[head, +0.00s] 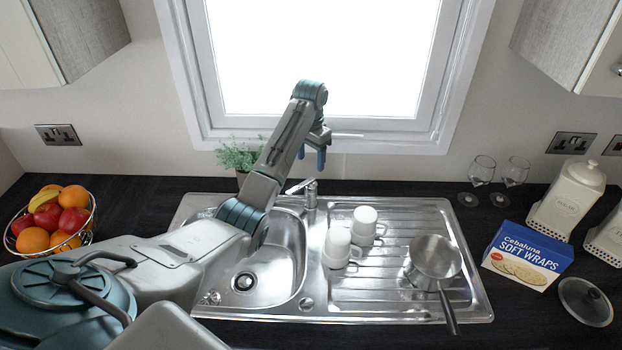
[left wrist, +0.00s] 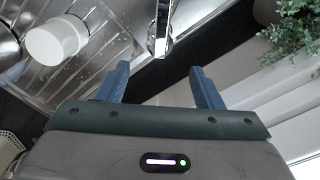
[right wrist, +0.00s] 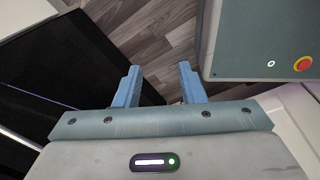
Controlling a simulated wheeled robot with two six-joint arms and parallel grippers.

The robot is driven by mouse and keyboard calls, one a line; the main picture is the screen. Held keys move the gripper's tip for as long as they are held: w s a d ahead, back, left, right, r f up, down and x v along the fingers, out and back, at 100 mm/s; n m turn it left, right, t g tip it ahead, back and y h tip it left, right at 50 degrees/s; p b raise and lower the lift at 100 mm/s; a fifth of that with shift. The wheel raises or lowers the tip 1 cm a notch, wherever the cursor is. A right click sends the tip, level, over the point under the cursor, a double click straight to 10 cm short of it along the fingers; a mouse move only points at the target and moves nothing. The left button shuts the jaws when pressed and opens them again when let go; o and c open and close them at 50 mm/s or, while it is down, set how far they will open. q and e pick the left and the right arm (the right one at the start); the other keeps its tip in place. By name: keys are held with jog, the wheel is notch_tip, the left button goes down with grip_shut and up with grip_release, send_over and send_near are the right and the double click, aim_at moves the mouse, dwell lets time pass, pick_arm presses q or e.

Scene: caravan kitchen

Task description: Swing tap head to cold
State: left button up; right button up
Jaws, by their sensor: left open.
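The chrome tap (head: 310,194) stands at the back edge of the steel sink (head: 297,268), its thin upper part slanting up. My left arm reaches over the sink bowl. My left gripper (head: 311,156) is open and empty, above and behind the tap near the window sill. In the left wrist view the tap (left wrist: 162,28) lies ahead of the gap between the spread blue fingers (left wrist: 160,72), apart from them. My right gripper (right wrist: 159,70) is open and empty over wood flooring; it is outside the head view.
White mugs (head: 338,249) and a saucepan (head: 433,260) stand on the drainer. A potted plant (head: 241,156) is close behind my left arm. A fruit basket (head: 52,222) sits left; a wraps box (head: 527,256) and wine glasses (head: 481,172) are right.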

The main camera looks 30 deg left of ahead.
aim_at(311, 179)
pick_arm(q)
jog(key=shift+s+f, duration=0.15)
jog(key=shift+f, duration=0.65)
notch_tip(311, 179, down, 7)
jog(key=p, duration=0.3)
jog(key=shift+r, duration=0.15)
jog(key=shift+f, duration=0.35)
pick_arm(e)
jog(key=shift+w+a+r, duration=0.3)
jog(key=shift+r, duration=0.3)
jog(key=shift+w+a+r, duration=0.25)
jog(key=shift+a+r, duration=0.05)
jog(key=shift+r, duration=0.3)
pick_arm(q)
jog(key=shift+f, duration=0.1)
jog(key=shift+c, duration=0.4)
pick_arm(e)
jog(key=shift+d, duration=0.15)
